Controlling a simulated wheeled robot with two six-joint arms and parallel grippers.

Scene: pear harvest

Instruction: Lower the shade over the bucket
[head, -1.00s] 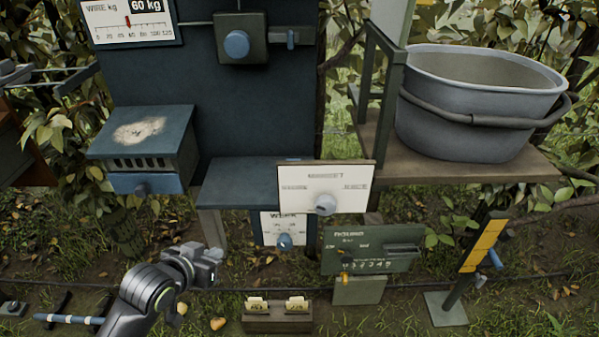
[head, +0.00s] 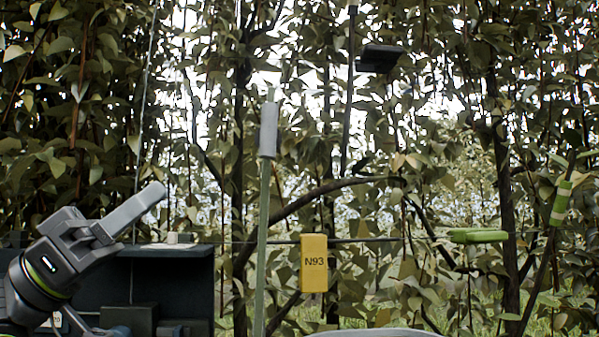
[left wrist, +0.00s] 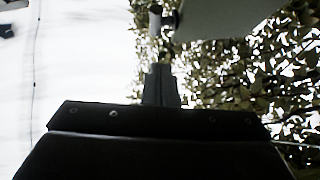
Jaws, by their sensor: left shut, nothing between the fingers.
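My left gripper (head: 150,197) is at the left of the head view, shut and empty, its fingers pointing up and right. It is apart from the post and bucket. In the left wrist view its fingers (left wrist: 161,86) are together and dark against bright sky. Only the bucket's pale rim (head: 375,334) shows, at the bottom edge of the head view. I cannot tell for sure which thing is the shade. A green post with a grey sleeve (head: 269,130) stands left of the bucket. A dark flat piece (head: 380,58) hangs higher up. My right gripper is not in view.
A yellow N93 tag (head: 314,263) hangs on a horizontal wire near the middle. A dark blue cabinet (head: 185,250) stands at the lower left. A green block (head: 478,236) is at the right. Branches and leaves fill the background.

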